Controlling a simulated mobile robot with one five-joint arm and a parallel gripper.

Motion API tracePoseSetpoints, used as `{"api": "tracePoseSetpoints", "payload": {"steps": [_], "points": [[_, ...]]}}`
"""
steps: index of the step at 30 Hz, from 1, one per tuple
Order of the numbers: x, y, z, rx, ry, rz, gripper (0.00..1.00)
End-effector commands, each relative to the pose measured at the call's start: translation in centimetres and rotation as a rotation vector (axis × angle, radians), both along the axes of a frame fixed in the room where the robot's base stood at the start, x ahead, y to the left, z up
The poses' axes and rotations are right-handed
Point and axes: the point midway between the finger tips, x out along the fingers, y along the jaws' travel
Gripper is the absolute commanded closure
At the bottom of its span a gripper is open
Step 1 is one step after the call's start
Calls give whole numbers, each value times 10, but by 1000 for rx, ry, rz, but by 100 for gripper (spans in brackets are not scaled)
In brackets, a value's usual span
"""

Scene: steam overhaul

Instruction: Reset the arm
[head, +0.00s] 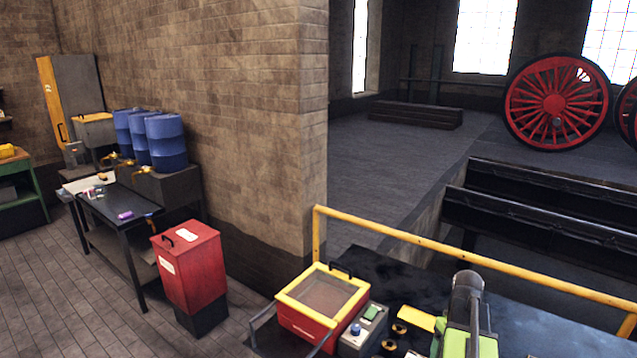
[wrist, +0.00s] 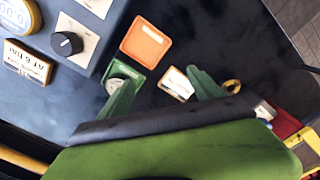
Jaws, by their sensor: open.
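My gripper (wrist: 160,86) shows in the wrist view as a wide green body with two green fingers spread apart. It is open, and I see nothing held between the fingers. The fingers point over a dark surface with small items on it. In the head view my arm (head: 468,310), green and dark grey, stands at the bottom right over a dark bench top. The fingertips cannot be made out there.
In the wrist view an orange plate (wrist: 146,42) and a white-and-orange card (wrist: 177,83) lie near the fingers. A black knob (wrist: 67,43) is at upper left. In the head view, a red-and-yellow box (head: 308,330) stands left of my arm; a yellow rail (head: 470,256) runs behind.

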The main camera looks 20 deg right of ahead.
Motion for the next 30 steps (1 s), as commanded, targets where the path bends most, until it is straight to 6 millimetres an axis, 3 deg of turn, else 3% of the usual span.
{"api": "tracePoseSetpoints", "payload": {"steps": [5, 9, 15, 18, 20, 24, 30], "points": [[60, 96, -10, 0, 0, 186, 25], [99, 208, -19, 0, 0, 332, 25], [109, 342, -28, 0, 0, 425, 25], [102, 390, -31, 0, 0, 412, 25], [94, 408, -32, 0, 0, 360, 25], [87, 404, -30, 0, 0, 177, 25], [89, 398, -30, 0, 0, 95, 25]]}}
